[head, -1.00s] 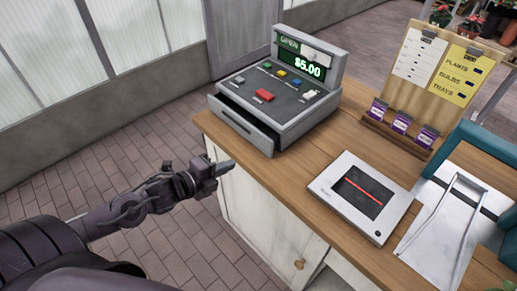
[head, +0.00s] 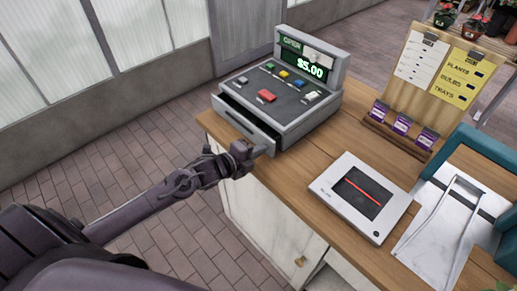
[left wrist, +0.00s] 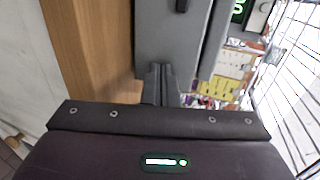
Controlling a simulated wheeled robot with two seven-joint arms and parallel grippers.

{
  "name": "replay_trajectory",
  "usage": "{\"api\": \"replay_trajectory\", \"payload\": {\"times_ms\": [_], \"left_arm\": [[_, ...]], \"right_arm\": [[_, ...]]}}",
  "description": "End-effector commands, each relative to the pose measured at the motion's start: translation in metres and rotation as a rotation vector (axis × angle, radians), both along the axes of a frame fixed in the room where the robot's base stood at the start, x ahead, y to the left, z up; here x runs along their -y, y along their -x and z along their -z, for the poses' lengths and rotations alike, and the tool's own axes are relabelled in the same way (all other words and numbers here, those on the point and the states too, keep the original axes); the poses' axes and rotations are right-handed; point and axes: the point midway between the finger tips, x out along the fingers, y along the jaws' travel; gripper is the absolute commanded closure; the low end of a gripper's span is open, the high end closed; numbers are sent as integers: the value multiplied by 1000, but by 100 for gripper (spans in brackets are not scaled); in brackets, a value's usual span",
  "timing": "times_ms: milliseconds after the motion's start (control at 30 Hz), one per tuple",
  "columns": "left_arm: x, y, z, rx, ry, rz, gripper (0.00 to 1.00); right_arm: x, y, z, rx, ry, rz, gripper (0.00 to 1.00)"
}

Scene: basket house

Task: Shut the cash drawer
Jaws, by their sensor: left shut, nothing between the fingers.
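The grey cash register (head: 285,95) stands at the left end of the wooden counter, its display reading $5.00. Its cash drawer (head: 245,122) sticks out at the front, partly open with a dark gap behind its front panel. My left gripper (head: 262,150) is shut and empty, at the right end of the drawer front, close to it; whether it touches cannot be told. In the left wrist view the shut fingers (left wrist: 160,82) point at the grey register body (left wrist: 172,40). The right gripper is out of view.
The wooden counter (head: 290,185) has a white scanner (head: 360,197) with a red line, a board with price cards (head: 437,65), purple packets (head: 401,124) and a metal tray (head: 452,225). Brick floor (head: 110,150) lies open left of the counter.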

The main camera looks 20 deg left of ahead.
Motion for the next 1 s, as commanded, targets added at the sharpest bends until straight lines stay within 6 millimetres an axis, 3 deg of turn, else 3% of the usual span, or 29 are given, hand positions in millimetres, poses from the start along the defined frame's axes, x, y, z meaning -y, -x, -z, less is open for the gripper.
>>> {"api": "replay_trajectory", "payload": {"times_ms": [300,633,1000], "left_arm": [[0,-1,1,1,0,0,100],[14,-36,2,3,1,0,100],[15,-39,-1,3,2,-1,100]], "right_arm": [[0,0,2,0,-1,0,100],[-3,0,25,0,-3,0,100],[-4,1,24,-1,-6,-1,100]]}}
